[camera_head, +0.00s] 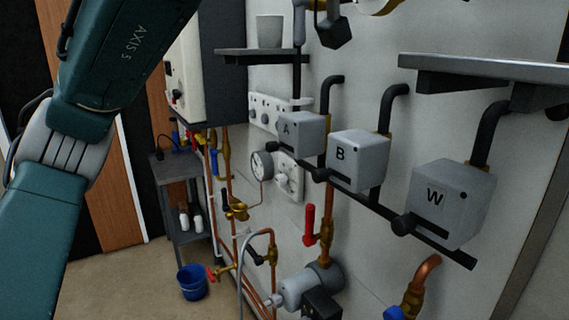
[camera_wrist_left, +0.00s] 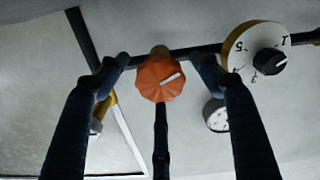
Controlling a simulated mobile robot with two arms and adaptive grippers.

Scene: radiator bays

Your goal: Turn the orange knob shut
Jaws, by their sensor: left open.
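In the left wrist view an orange fluted knob (camera_wrist_left: 160,80) with a pale pointer line sits in the middle of the picture. The line runs slightly up to the right. My left gripper (camera_wrist_left: 157,70) is open, with one dark fingertip to the left of the knob and one to the right. Gaps show between the knob and both fingertips. I cannot make out the orange knob in the head view. My left arm crosses the left of that view, and its gripper is not clearly seen there. My right gripper is in neither view.
A numbered white dial with a black knob (camera_wrist_left: 270,62) is right of the orange knob. The head view shows grey boxes A (camera_head: 302,134), B (camera_head: 358,160) and W (camera_head: 452,203), a red lever (camera_head: 309,225), a shelf (camera_head: 490,70) and a blue bucket (camera_head: 192,283).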

